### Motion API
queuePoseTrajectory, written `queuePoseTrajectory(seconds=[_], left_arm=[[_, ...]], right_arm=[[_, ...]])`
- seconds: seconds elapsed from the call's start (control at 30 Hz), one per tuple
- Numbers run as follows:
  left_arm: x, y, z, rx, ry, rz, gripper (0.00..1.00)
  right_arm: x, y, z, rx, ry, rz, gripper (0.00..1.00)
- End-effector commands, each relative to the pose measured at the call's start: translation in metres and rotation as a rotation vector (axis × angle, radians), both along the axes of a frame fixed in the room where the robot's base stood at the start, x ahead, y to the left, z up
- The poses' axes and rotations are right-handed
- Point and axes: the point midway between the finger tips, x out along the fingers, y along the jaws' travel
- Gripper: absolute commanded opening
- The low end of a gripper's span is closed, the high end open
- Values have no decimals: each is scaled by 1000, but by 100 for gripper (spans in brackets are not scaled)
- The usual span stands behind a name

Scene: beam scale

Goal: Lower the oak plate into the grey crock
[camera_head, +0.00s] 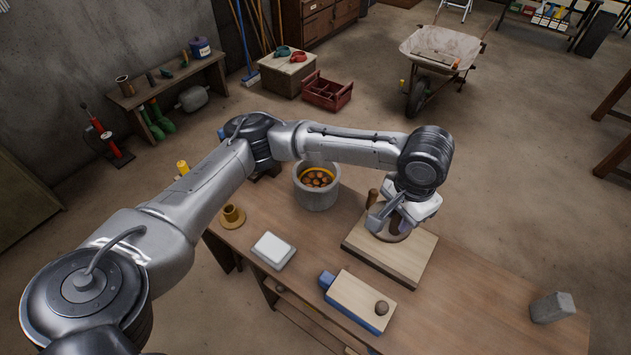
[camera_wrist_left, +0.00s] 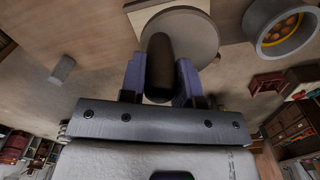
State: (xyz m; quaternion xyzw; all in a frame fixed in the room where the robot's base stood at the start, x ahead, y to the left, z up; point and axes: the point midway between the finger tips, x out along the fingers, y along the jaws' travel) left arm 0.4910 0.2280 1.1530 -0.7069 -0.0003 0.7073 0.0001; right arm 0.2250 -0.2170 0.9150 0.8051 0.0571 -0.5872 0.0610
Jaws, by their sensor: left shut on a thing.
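The oak plate is a round wooden disc (camera_wrist_left: 205,35) with a dark brown upright handle (camera_wrist_left: 160,65), seen in the left wrist view. My left gripper (camera_wrist_left: 160,85) is shut on this handle, one finger on each side. In the head view the gripper (camera_head: 386,218) is over a pale wooden board (camera_head: 405,262) on the bench, and it partly hides the plate. I cannot tell whether the plate touches the board. The grey crock (camera_head: 317,197) stands on the bench to the left of the gripper, open, with several round brown things inside a yellow rim. It also shows in the left wrist view (camera_wrist_left: 250,38). My right gripper is not in view.
A brown peg (camera_head: 373,197) rises behind the gripper. The bench's right part is mostly clear.

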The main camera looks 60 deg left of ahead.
Motion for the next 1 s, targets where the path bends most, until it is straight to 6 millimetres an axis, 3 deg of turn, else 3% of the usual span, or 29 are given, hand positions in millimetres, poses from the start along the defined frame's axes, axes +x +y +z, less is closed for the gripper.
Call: queuePoseTrajectory(seconds=[0.03, 0.1, 0.5, 1.0], left_arm=[[0, 11, 8, 0, 2, 5, 0], [0, 24, 8, 1, 3, 6, 0], [1, 101, 4, 1, 3, 6, 0], [3, 192, -25, 1, 3, 4, 0]], right_arm=[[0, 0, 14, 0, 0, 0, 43], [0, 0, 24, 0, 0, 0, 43], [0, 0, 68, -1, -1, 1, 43], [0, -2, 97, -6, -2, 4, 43]])
